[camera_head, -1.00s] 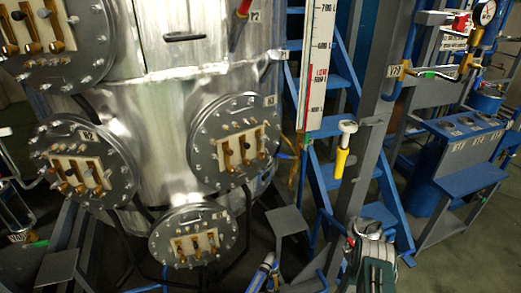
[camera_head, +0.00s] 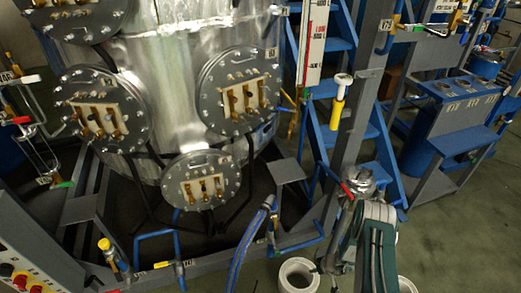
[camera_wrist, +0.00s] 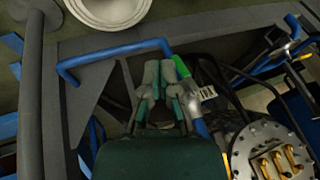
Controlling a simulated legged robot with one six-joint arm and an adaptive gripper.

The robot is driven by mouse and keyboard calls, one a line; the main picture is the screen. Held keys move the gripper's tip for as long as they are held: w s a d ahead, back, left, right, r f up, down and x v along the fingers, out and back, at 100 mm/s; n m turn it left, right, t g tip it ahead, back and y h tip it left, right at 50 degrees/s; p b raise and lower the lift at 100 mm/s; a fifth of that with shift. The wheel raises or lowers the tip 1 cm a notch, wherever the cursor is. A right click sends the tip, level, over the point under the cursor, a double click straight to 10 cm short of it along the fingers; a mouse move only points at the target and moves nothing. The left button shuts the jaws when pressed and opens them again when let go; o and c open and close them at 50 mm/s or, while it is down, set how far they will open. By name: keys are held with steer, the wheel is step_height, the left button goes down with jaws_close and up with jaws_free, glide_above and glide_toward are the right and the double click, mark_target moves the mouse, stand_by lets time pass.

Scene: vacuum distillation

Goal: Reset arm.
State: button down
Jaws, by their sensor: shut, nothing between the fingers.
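My arm (camera_head: 374,240) shows at the lower right of the head view, with green and grey links. My gripper (camera_wrist: 165,84) shows in the wrist view, its two grey fingers close together and nothing held between them. It hangs over a blue pipe (camera_wrist: 115,48) and near a green-handled fitting (camera_wrist: 207,72). I cannot tell whether it touches either. In the head view I cannot make out the fingertips clearly.
A steel vessel (camera_head: 180,85) with bolted round flanges (camera_head: 238,92) stands at the centre left on a grey frame. A yellow-handled tool or valve (camera_head: 338,112) is near a grey post. Blue steps and pipes stand behind. Open floor (camera_head: 445,235) is at the right.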

steer(key=w+a+r, duration=0.1)
steer(key=w+r, duration=0.2)
steer(key=r, duration=0.8)
steer(key=w+a+r, duration=0.2)
steer(key=w+r, duration=0.1)
steer(key=r, duration=0.8)
steer(key=w+a+r, duration=0.1)
steer(key=w+r, duration=0.2)
steer(key=r, duration=0.8)
steer(key=s+a+r+h, duration=0.1)
steer(key=s+a+r, duration=0.1)
steer(key=s+r, duration=0.5)
steer(key=s+a+r+m+t, duration=0.1)
steer(key=s+r, duration=0.2)
steer(key=r, duration=0.8)
steer(key=s+a+r+h, duration=0.15)
steer(key=s+r, duration=0.25)
steer(key=r, duration=0.5)
steer(key=s+d+r+m+t+h, duration=0.1)
steer(key=s+r, duration=0.2)
steer(key=s, duration=0.5)
steer(key=s+r+m+t+h, duration=0.1)
steer(key=s+r+m, duration=0.1)
steer(key=s, duration=0.7)
steer(key=shift+d+r, duration=0.4)
steer(key=shift+r, duration=0.25)
steer(key=shift+s+a, duration=0.1)
